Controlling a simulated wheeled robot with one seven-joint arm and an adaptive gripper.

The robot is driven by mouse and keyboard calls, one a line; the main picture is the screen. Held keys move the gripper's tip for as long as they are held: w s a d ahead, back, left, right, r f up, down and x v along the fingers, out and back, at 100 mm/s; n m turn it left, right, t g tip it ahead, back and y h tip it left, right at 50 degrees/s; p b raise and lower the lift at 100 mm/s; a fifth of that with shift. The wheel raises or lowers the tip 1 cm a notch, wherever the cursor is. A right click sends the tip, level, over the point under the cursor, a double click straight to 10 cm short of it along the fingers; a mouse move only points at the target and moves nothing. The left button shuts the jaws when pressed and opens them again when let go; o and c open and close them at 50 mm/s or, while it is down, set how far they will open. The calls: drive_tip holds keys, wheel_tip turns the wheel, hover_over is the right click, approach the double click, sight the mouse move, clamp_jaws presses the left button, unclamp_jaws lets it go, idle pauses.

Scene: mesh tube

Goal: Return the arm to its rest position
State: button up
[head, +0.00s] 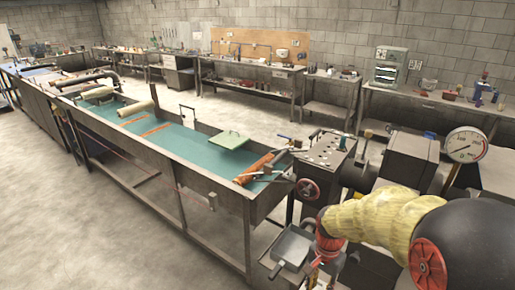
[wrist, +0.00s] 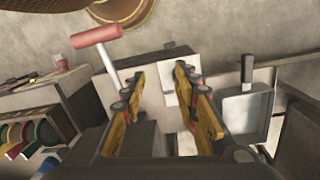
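My gripper (wrist: 159,76) shows in the wrist view, with two yellow-and-black fingers apart and a clear gap between them. Nothing is held between the fingertips. A pale block-like surface shows beyond the gap. I cannot make out my gripper for certain in the head view.
The wrist view shows a red-headed mallet (wrist: 97,32) to the left, a grey pan (wrist: 245,112) to the right and several coloured rings at lower left. The head view shows a long green-topped bench (head: 190,140), a pressure gauge (head: 465,145) and open floor (head: 90,220) at left.

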drive_tip(key=s+r+n+t+b, duration=0.2)
drive_tip(key=s+r+n+t, duration=0.4)
drive_tip(key=s+r, duration=1)
wheel_tip(320, 180, up, 4)
drive_tip(key=n, duration=0.3)
drive_tip(key=shift+s, duration=0.3)
drive_tip(key=shift+c, duration=0.4)
